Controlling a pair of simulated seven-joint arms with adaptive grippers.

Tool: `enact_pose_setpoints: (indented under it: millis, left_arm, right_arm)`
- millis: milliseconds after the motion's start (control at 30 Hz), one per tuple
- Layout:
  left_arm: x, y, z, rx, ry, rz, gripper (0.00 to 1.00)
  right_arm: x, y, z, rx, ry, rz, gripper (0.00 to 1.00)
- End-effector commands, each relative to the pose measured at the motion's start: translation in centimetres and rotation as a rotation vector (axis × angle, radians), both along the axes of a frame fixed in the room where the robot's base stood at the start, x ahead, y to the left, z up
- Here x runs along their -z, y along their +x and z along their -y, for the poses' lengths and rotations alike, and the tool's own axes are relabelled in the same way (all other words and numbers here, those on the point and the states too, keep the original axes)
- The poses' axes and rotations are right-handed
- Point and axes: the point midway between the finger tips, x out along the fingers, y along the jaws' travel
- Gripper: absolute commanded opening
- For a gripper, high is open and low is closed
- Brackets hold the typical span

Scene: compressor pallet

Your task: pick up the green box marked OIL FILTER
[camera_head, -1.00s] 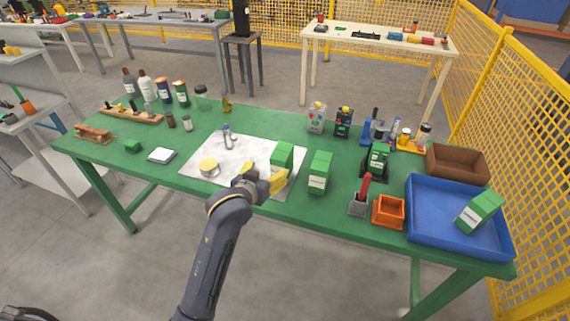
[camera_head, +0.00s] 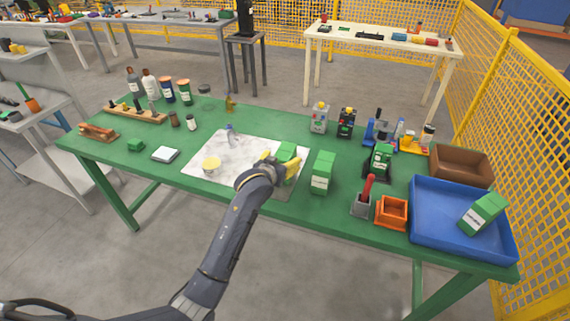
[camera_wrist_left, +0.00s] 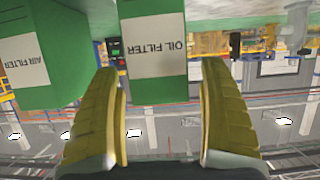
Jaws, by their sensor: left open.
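The green box marked OIL FILTER (camera_wrist_left: 155,50) hangs down from the top of the upside-down left wrist view, its white label readable. In the head view the box (camera_head: 287,150) stands at the right part of the pale mat (camera_head: 236,175), its lower part hidden by my gripper. My left gripper (camera_head: 281,164) is open at the box's near side. In the wrist view its yellow fingers (camera_wrist_left: 159,68) are spread wide, with the box ahead in the gap between them. I cannot tell whether they touch it. My right gripper is not in view.
A green box marked AIR FILTER (camera_wrist_left: 32,60) stands close beside the oil filter box; in the head view it (camera_head: 322,173) is just to the right. A round yellow-topped item (camera_head: 211,164) is on the mat. A blue tray (camera_head: 432,235) and orange bin (camera_head: 391,211) lie right.

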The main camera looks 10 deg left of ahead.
Motion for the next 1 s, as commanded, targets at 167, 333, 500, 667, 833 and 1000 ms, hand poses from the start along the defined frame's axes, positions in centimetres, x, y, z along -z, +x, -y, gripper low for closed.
enact_pose_setpoints:
  millis: [167,333,500,667,833,1000]
  left_arm:
    - [0.7,2.0,0.3,-0.001,0.001,-0.001,0.78]
    - [1.2,3.0,0.5,0.0,0.0,0.0,0.78]
    - [1.3,3.2,0.6,0.0,-0.001,0.0,0.78]
    - [1.3,3.2,0.6,0.0,0.0,0.0,0.79]
    - [1.3,3.2,0.6,0.0,0.0,0.0,0.59]
    - [1.3,3.2,0.5,0.0,0.0,0.0,0.39]
  right_arm:
    - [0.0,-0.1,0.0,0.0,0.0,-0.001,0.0]
    - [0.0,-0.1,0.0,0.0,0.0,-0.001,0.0]
    - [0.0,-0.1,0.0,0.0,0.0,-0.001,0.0]
    - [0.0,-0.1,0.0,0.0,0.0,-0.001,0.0]
    - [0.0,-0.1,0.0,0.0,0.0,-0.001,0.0]
    - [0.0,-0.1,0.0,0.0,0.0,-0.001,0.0]
